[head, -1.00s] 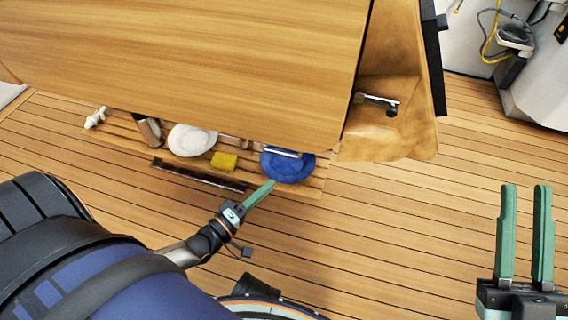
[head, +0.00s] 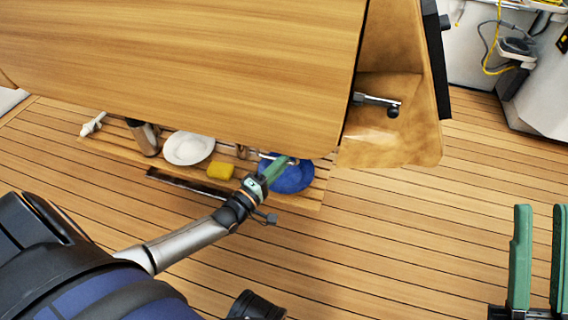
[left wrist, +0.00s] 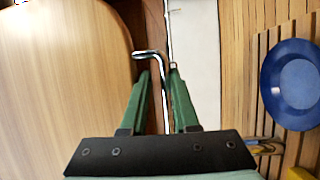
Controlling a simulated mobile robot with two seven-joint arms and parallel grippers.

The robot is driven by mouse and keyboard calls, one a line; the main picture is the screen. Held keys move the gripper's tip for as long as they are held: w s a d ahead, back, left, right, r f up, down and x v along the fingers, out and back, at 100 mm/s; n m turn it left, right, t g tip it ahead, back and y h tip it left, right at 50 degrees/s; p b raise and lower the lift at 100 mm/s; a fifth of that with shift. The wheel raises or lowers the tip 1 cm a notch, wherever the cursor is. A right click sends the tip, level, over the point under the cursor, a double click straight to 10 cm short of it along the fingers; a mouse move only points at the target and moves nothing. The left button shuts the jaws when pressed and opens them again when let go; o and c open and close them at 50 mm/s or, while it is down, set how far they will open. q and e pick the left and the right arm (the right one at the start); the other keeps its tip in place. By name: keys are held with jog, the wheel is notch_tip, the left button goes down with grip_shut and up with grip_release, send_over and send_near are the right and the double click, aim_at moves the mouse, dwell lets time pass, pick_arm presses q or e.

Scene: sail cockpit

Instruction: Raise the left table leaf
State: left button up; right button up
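The wooden table leaf (head: 190,70) fills the upper left of the head view. Its rounded edge also shows at the left of the left wrist view (left wrist: 60,90). My left gripper (head: 290,161) is at the leaf's lower edge, above a blue plate (head: 292,180). In the left wrist view its two green fingers (left wrist: 160,72) are apart, with a bent metal rod (left wrist: 163,95) between them. I cannot tell whether the fingers touch the rod. My right gripper (head: 540,258) is open and empty at the lower right, away from the table.
A tan end panel (head: 400,130) with a metal handle (head: 375,101) stands right of the leaf. On the slatted boards below lie a white plate (head: 189,148), a yellow block (head: 220,171), a metal cylinder (head: 144,137) and a dark bar (head: 185,187).

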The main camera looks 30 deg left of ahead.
pick_arm(q)
jog(key=shift+w+r, duration=0.1)
jog(key=shift+w, duration=0.2)
